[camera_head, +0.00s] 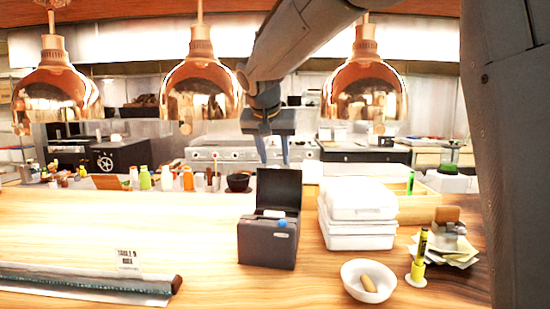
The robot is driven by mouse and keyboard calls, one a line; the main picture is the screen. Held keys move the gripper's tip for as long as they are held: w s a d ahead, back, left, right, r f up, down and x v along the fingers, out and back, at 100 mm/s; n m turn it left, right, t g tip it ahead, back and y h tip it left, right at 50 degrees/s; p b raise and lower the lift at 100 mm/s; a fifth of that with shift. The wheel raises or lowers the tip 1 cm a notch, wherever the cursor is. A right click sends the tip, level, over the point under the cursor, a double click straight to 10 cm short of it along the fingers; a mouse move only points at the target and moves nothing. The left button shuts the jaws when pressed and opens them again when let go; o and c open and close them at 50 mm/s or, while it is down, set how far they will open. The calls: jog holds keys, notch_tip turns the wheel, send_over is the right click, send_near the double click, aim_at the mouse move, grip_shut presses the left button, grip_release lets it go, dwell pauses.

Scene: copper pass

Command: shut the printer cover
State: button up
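The printer (266,243) is a small dark grey box on the wooden counter, a little right of the middle. Its cover (279,189) stands upright at the back of the box, so it is open. A blue spot and a small red one show on the printer's top front edge. My gripper (273,160) points down above the cover's top edge. Its two fingers are apart with nothing between them. It looks clear of the cover, but how far behind or in front of it I cannot tell.
Stacked white containers (357,214) stand close to the printer's right. A white bowl (368,281) with a brown item and a yellow marker in a stand (419,258) are at front right. Copper lamps (202,85) hang above. The counter left of the printer is mostly clear.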

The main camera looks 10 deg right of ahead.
jog(key=shift+v, duration=0.8)
jog(key=b+v, duration=0.1)
jog(key=v, duration=0.6)
jog(key=shift+s+r, duration=0.2)
jog(key=shift+r, duration=0.05)
